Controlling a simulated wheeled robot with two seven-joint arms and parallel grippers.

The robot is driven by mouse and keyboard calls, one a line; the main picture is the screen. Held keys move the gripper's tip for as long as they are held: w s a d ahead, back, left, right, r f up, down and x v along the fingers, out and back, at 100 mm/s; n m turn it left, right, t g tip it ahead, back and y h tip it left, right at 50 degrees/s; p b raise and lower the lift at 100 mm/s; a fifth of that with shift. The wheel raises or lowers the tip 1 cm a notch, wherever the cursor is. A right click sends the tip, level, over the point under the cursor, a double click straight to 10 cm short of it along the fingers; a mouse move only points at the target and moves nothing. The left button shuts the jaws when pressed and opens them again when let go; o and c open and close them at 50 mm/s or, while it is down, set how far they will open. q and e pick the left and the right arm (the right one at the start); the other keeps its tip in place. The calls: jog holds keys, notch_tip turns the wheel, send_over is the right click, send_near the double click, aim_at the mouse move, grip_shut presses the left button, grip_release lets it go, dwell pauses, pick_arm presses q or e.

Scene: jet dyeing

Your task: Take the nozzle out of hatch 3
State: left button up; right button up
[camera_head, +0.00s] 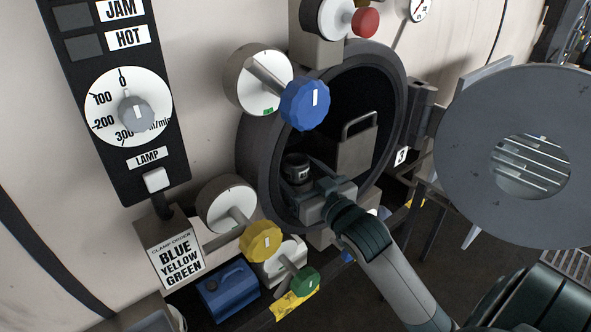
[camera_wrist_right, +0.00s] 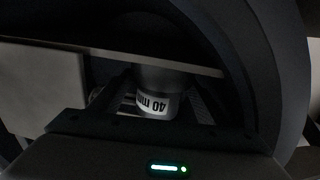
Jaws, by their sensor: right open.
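Hatch 3 (camera_head: 393,68) is a round dark opening, and its round grey door (camera_head: 460,150) with a slatted window stands swung open to the right. The nozzle (camera_head: 298,168) is a short dark cylinder at the lower left inside the hatch. Its white label reads "40 mm" in the right wrist view (camera_wrist_right: 156,106), upside down. My right gripper (camera_head: 312,188) reaches into the hatch mouth from below and is open. In the wrist view its fingers (camera_wrist_right: 155,108) lie to either side of the nozzle; contact cannot be told. My left gripper is out of view.
Blue (camera_head: 305,103), red (camera_head: 365,22), yellow (camera_head: 262,241) and green (camera_head: 306,282) knobs jut out around the hatch.

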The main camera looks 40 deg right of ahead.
jog(key=shift+w+r, duration=0.15)
jog(key=shift+w, duration=0.95)
jog(key=shift+w+p, duration=0.3)
jog(key=shift+p, duration=0.05)
jog(key=shift+w, duration=0.1)
jog(key=c, duration=1.4)
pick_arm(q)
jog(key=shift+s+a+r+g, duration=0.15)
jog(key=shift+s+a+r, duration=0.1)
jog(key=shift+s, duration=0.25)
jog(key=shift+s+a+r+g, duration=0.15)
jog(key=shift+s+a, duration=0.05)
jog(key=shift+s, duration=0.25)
pick_arm(e)
jog(key=shift+c, duration=0.3)
